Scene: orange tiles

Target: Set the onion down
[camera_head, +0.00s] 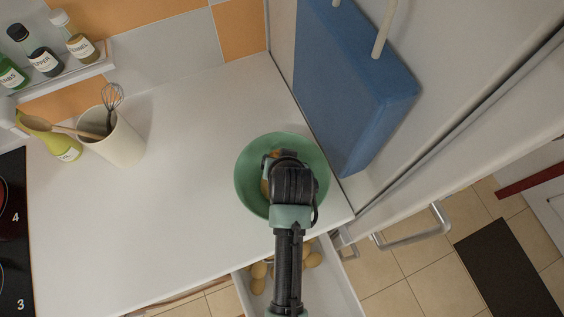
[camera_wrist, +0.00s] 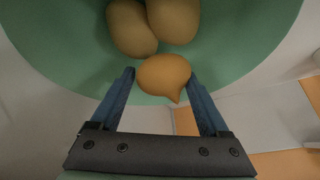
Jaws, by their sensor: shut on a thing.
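The onion (camera_wrist: 164,76) is orange-brown with a pointed tip and sits between the fingertips of my gripper (camera_wrist: 161,80) in the wrist view. My gripper is shut on it. The onion is over the inside of a green bowl (camera_head: 247,185), close to two brownish potatoes (camera_wrist: 130,28) in the bowl. I cannot tell whether it touches them or the bowl. In the head view my gripper (camera_head: 280,172) reaches into the bowl and hides most of what is inside.
The bowl stands on the white counter (camera_head: 190,200) near its right front corner, beside a blue board (camera_head: 350,85). An open drawer (camera_head: 245,290) below holds potatoes (camera_head: 258,270). A utensil crock (camera_head: 122,145) and bottles stand at left. The counter's middle is clear.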

